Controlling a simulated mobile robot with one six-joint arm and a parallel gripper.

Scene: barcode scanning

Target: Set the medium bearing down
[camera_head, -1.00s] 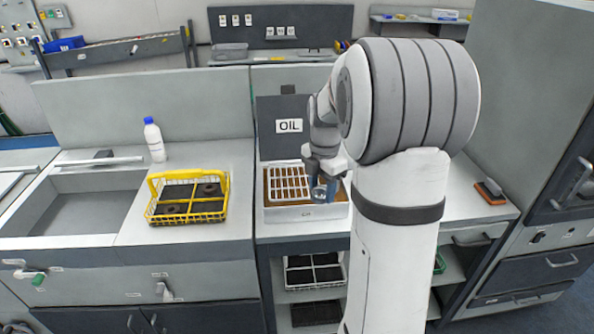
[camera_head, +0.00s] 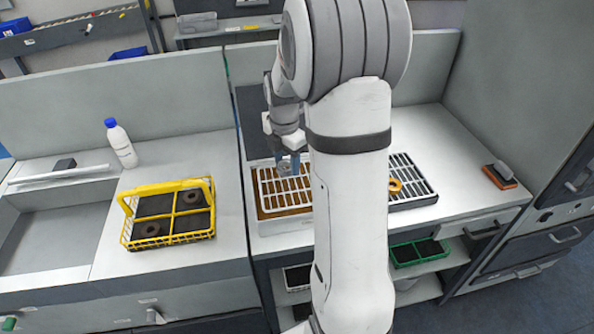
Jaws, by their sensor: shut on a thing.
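My gripper (camera_head: 289,162) is shut on a small grey ring-like part (camera_head: 283,168), which I take for the medium bearing. It is partly covered by the fingers. The gripper hangs over the white-grated oil tray (camera_head: 262,229), near its back edge. I cannot tell how far above the grate the part is. My own arm hides the right part of the tray. Right of my arm, a dark-slotted draining rack (camera_head: 425,200) lies on the counter, with an orange ring (camera_head: 394,186) on it.
A yellow wire basket (camera_head: 173,240) on the left counter holds dark rings in its compartments. A white bottle with a blue cap (camera_head: 121,145) stands behind it. An orange-based block (camera_head: 500,176) lies far right. The white counter between rack and block is clear.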

